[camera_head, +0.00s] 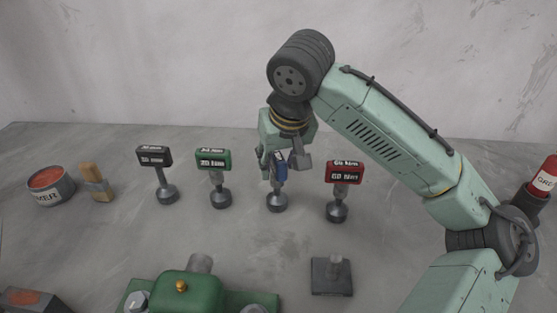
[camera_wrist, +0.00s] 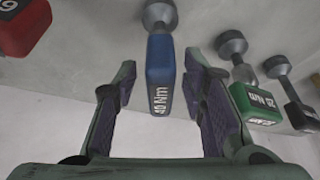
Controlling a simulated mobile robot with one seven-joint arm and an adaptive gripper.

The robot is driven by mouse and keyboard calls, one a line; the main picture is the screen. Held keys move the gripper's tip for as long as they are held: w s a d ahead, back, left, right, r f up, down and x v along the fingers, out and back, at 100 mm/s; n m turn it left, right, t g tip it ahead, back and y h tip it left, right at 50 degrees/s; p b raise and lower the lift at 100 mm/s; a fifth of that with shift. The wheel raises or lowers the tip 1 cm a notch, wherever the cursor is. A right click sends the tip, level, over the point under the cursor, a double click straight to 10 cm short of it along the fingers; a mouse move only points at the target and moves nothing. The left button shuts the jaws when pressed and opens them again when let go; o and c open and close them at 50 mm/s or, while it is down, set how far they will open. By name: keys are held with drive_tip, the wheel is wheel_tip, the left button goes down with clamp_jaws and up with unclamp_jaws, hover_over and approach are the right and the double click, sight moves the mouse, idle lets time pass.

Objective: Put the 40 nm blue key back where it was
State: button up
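The blue key (camera_head: 281,165) stands upright in the row between the green key (camera_head: 213,160) and the red key (camera_head: 344,172). Its round grey base (camera_head: 277,202) is in line with theirs and looks to be on the table. My gripper (camera_head: 285,158) is over its head and hides part of it. In the wrist view, the blue key's head (camera_wrist: 160,77), marked 40 Nm, lies between my open fingers (camera_wrist: 160,85). Gaps show on both sides, so the fingers look apart from it.
A black key (camera_head: 154,157) stands left of the green one. The red key is close on the right of my gripper. A green machine part (camera_head: 187,290) and a dark square block with a peg (camera_head: 331,278) are in front. A tin (camera_head: 50,187) and brush (camera_head: 95,182) stand far left.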

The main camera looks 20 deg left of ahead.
drive_tip(key=shift+r, duration=0.3)
drive_tip(key=b+v, duration=0.2)
drive_tip(key=v, duration=0.9)
drive_tip(key=shift+s+r, duration=0.15)
drive_tip(key=shift+r, duration=0.2)
drive_tip(key=shift+d, duration=0.2)
